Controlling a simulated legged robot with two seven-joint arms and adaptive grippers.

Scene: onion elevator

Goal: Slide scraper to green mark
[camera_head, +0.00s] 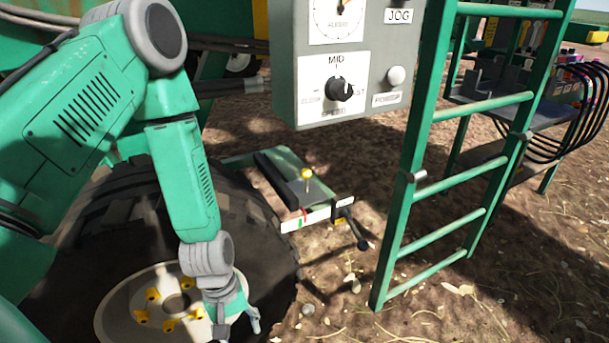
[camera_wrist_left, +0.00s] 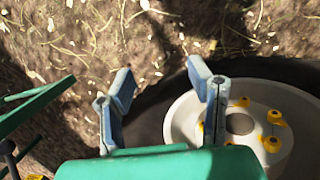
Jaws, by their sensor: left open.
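The likely scraper slide is a dark flat bar (camera_head: 277,180) low between the wheel and the ladder, with a yellow-topped pin (camera_head: 306,174) standing on it. A white strip (camera_head: 312,216) at its near end carries small red and green marks, too small to read exactly. A dark-handled lever (camera_head: 352,228) sits at the strip's right end. My left gripper (camera_head: 238,325) hangs low in front of the wheel hub, left of and nearer than the slide. In the left wrist view my gripper (camera_wrist_left: 160,88) is open, with nothing between its fingers.
A big tyre (camera_head: 232,205) with a pale hub (camera_head: 118,318) and yellow nuts stands beside my left gripper. A grey control box (camera_head: 350,70) with a dial hangs above the slide. A green ladder (camera_head: 433,150) stands right. Straw-strewn soil (camera_head: 400,320) is open in front.

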